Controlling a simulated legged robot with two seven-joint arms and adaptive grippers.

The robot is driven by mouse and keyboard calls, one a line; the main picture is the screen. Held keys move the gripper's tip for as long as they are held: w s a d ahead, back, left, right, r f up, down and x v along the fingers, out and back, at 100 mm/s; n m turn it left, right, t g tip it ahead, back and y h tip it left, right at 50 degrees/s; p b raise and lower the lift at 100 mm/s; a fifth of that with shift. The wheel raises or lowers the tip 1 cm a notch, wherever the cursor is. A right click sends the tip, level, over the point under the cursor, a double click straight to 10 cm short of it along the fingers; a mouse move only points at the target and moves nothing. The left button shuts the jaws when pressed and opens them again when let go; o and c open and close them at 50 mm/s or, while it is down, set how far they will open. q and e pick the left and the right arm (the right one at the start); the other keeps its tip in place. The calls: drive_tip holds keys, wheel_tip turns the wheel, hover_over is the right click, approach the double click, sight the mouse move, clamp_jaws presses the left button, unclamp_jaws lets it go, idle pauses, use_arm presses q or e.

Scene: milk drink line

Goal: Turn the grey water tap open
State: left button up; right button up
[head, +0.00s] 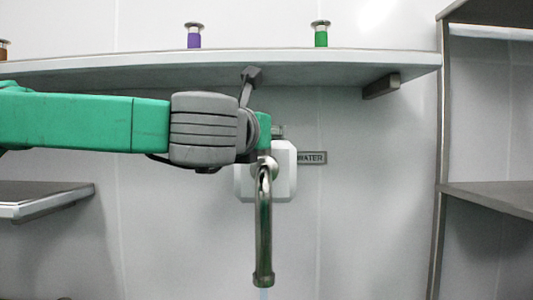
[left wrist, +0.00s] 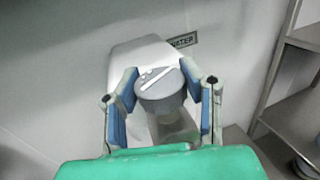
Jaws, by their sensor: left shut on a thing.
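The metal water tap shows in the head view, its curved spout (head: 263,235) hanging down in front of a white wall housing (head: 284,180). A thin pale bluish streak (head: 264,294) shows right below the spout's mouth. In the left wrist view the round grey tap knob (left wrist: 162,92) has a white line on its face, tilted up to the right. My left gripper (left wrist: 160,94) is shut on the knob, with a blue-padded finger on each side. In the head view my left arm hides most of the knob. My right gripper is not in view.
A WATER label (head: 312,158) is on the wall beside the housing. Above my arm runs a shelf (head: 330,61) with a purple-bodied fitting (head: 194,39) and a green one (head: 321,38). A shelving unit (head: 440,170) stands at the right; a lower shelf (head: 45,205) is at the left.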

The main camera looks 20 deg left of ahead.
use_arm(q)
drive_tip(key=n+y+b, duration=0.1)
drive_tip(key=y, duration=0.1)
drive_tip(key=n+y+b, duration=0.1)
drive_tip(key=y, duration=0.1)
drive_tip(key=n+y+b, duration=0.1)
drive_tip(key=y, duration=0.1)
drive_tip(key=shift+d+f+n+g+b, duration=0.15)
drive_tip(key=shift+f+n+g+b, duration=0.15)
drive_tip(key=shift+g+b, duration=0.1)
drive_tip(key=n+g+y+b, duration=0.1)
drive_tip(key=n+y+b, duration=0.1)
drive_tip(key=y, duration=0.1)
drive_tip(key=shift+n+g+y, duration=0.3)
drive_tip(key=shift+n+g, duration=0.1)
drive_tip(key=n+g+y+b, duration=0.1)
drive_tip(key=n+g+y, duration=0.1)
drive_tip(key=y, duration=0.1)
drive_tip(key=shift+r+n, duration=0.1)
drive_tip(key=shift+n, duration=0.2)
drive_tip(key=shift+r+n+g+y+b, duration=0.15)
drive_tip(key=shift+n+g+y+b, duration=0.3)
drive_tip(key=shift+n+g+y, duration=1.6)
drive_tip(key=shift+a+m+g+h, duration=0.2)
drive_tip(key=shift+m+g+h, duration=0.05)
drive_tip(key=shift+g, duration=0.2)
drive_tip(key=o, duration=1.2)
drive_tip(key=shift+d, duration=0.1)
drive_tip(key=shift+d, duration=0.2)
